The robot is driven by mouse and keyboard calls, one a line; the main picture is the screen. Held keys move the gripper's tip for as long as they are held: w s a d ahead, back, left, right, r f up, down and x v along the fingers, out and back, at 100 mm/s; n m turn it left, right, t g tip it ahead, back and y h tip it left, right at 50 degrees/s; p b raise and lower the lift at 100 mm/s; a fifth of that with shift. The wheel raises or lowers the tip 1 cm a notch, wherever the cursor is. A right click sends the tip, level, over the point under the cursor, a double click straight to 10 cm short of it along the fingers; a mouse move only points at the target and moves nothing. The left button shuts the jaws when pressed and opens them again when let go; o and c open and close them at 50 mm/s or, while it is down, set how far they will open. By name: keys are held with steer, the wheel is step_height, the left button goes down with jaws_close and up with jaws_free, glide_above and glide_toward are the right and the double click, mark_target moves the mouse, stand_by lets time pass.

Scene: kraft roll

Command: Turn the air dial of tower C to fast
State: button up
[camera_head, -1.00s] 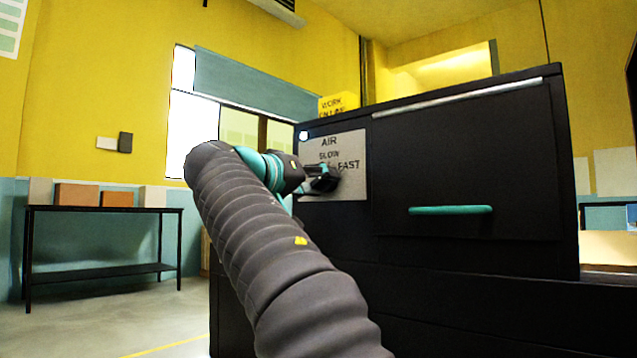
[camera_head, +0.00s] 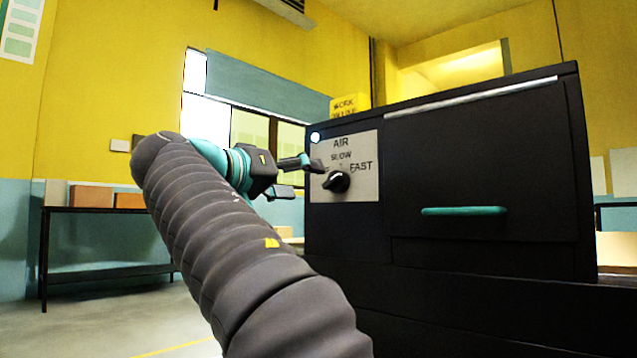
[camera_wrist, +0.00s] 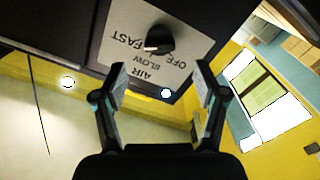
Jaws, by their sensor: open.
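The air dial (camera_head: 337,181) is a round black knob on a pale plate (camera_head: 366,195) marked AIR, SLOW and FAST, on a dark cabinet (camera_head: 480,160). In the wrist view the dial (camera_wrist: 159,41) shows a white mark on its left side, towards the word FAST; OFF is on the other side. My gripper (camera_head: 300,178) is left of the dial in the head view, open and empty, apart from it. In the wrist view the fingers of my gripper (camera_wrist: 160,78) stand wide apart, with the dial beyond their tips. I see no tower letter.
A teal handle (camera_head: 464,211) is on the cabinet door right of the plate. A yellow sign (camera_head: 349,105) stands on the cabinet's top. A table (camera_head: 105,209) with boxes is at the left by the wall. Floor is free between table and cabinet.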

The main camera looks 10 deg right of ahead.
steer(key=v, duration=0.3)
steer(key=shift+s+a, duration=0.15)
steer(key=shift+a, duration=0.05)
stand_by(0.4)
